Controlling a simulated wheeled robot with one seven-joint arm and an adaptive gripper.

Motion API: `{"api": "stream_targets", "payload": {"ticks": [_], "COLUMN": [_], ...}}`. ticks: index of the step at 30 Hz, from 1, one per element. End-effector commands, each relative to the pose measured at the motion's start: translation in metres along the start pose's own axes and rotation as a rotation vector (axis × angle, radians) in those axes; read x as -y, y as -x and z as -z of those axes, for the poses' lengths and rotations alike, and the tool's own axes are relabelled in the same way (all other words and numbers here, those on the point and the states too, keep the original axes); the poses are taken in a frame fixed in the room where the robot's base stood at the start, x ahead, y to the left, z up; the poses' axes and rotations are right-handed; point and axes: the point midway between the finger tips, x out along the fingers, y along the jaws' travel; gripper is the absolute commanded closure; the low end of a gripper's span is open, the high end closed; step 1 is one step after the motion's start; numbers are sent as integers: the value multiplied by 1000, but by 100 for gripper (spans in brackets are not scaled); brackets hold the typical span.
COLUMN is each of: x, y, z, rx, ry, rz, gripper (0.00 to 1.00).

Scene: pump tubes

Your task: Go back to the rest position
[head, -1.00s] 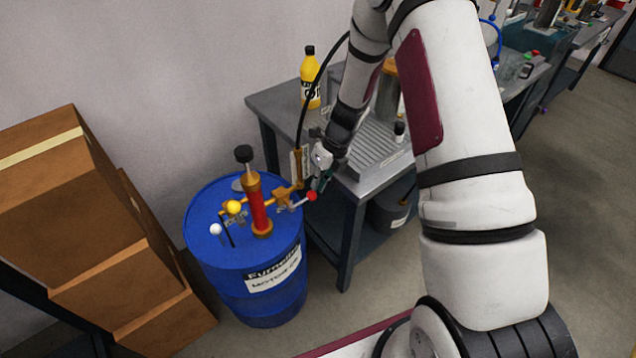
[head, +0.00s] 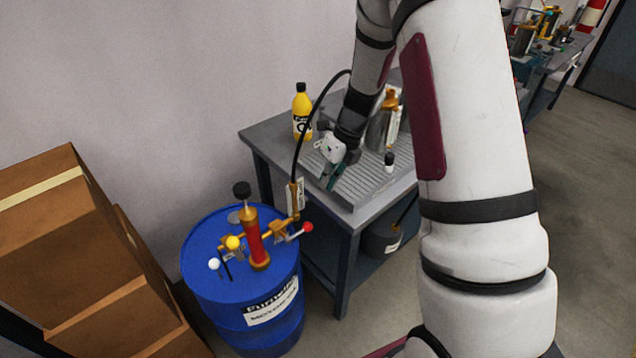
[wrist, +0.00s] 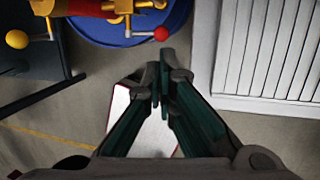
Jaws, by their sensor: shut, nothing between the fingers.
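My gripper (head: 332,183) is shut and empty. In the head view it hangs at the front left edge of the ridged tray on the grey table, to the right of the pump. In the wrist view its green fingers (wrist: 162,88) meet with nothing between them. The red and brass pump (head: 255,240) stands upright on the blue drum (head: 205,290). It has a yellow ball, a white ball, a black knob and a red-tipped lever (head: 306,228). The red tip also shows in the wrist view (wrist: 161,34), apart from the fingers.
The grey table (head: 258,137) holds a yellow bottle (head: 302,115), a small black and white bottle (head: 389,163) and metal containers. A black hose arches above its left side. Brown boxes (head: 60,240) stand at the left. Open floor (head: 590,200) lies at the right.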

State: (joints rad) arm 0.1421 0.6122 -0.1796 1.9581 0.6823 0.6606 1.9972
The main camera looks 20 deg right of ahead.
Motion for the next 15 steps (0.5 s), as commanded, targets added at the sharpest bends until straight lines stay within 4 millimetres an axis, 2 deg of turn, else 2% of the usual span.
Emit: {"api": "stream_targets", "payload": {"ticks": [5, 8, 11, 15], "x": [-1, -7, -23, -59], "y": [4, 13, 37, 85], "z": [0, -1, -2, 5], "rx": [0, 5, 18, 35], "ry": [3, 53, 192, 519], "rz": [-1, 0, 3, 18], "gripper": [100, 100, 100, 100]}}
